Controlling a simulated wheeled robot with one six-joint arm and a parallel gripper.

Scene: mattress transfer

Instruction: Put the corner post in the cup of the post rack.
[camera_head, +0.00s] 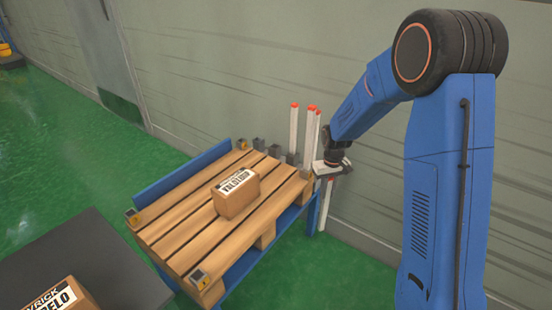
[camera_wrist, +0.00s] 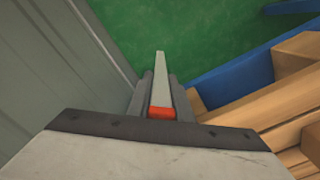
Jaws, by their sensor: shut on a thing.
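My gripper (camera_head: 332,168) is shut on a white corner post (camera_head: 325,205) beyond the pallet's right back corner. The held post hangs below the fingers. In the wrist view, the post (camera_wrist: 160,80) runs away from the jaws toward the floor, its red-orange end close to the fingers. The post rack seems to be the row of dark grey cups (camera_head: 275,151) behind the pallet's back edge. Cups toward the left look empty. White posts with orange tips (camera_head: 293,132) stand upright toward the right of this row, partly overlapping. Their lower ends are hidden.
A wooden pallet (camera_head: 180,232) on a blue stand (camera_head: 182,180) carries a cardboard box (camera_head: 236,196). Small corner fittings (camera_head: 199,279) sit on its corners. A grey wall (camera_head: 240,70) stands close behind. A dark table (camera_head: 85,255) with another box (camera_head: 62,297) is at lower left.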

